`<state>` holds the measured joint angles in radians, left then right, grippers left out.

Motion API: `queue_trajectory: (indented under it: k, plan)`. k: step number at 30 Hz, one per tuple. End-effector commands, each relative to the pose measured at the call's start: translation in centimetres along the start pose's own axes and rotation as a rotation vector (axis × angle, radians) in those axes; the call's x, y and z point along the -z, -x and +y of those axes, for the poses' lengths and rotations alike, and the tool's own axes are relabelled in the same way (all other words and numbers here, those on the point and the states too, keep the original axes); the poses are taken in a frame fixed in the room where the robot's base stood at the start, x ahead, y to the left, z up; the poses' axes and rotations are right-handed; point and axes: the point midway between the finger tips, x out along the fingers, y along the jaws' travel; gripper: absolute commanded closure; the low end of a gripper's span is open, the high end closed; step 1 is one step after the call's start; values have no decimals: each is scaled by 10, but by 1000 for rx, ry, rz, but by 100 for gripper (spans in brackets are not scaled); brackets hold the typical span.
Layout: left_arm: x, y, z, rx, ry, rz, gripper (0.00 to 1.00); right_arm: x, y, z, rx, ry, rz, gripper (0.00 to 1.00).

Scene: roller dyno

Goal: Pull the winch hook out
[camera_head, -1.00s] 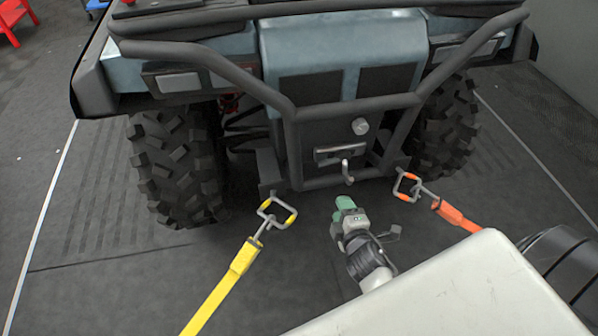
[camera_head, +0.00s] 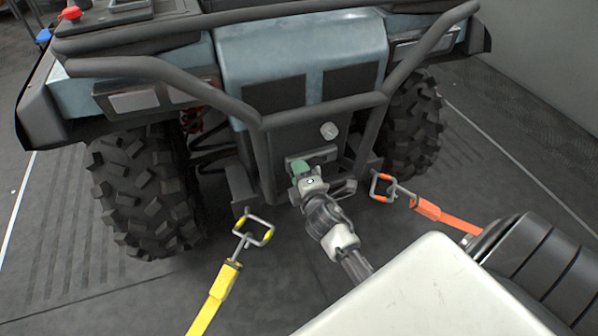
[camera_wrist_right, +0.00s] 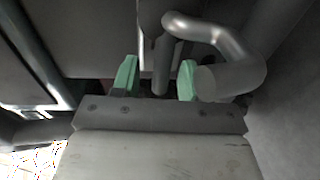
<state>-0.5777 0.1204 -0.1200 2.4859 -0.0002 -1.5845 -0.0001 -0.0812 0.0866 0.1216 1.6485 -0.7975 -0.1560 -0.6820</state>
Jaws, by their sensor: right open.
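The winch hook (camera_wrist_right: 228,50), a bent silver metal rod, shows in the right wrist view. Its curved end bends over to the right, its blunt tip overlapping the right green fingertip. My right gripper (camera_wrist_right: 157,78) is open, its two green fingertips on either side of the upright shank. I cannot tell whether either finger touches it. In the head view my right gripper (camera_head: 301,170) is at the front of the winch mount (camera_head: 326,153) and hides the hook. My left gripper is not in view.
A dark tubular bumper (camera_head: 318,113) frames the vehicle's front above my gripper. A yellow strap (camera_head: 213,300) with a shackle lies to the left, an orange strap (camera_head: 447,216) with a shackle to the right. Knobbly tires (camera_head: 150,190) stand at both sides. The floor between the straps is clear.

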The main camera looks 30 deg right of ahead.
Motion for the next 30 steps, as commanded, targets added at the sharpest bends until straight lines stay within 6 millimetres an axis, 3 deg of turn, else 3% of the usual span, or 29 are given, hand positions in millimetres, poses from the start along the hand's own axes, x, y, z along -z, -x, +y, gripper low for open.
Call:
queue_trajectory:
  k: [10,19,30]
  plan:
    - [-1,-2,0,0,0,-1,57,0,-5,0,1,0,0,56]
    - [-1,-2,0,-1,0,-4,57,0,-5,0,0,0,1,100]
    - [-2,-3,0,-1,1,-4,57,0,-7,2,-3,-1,1,100]
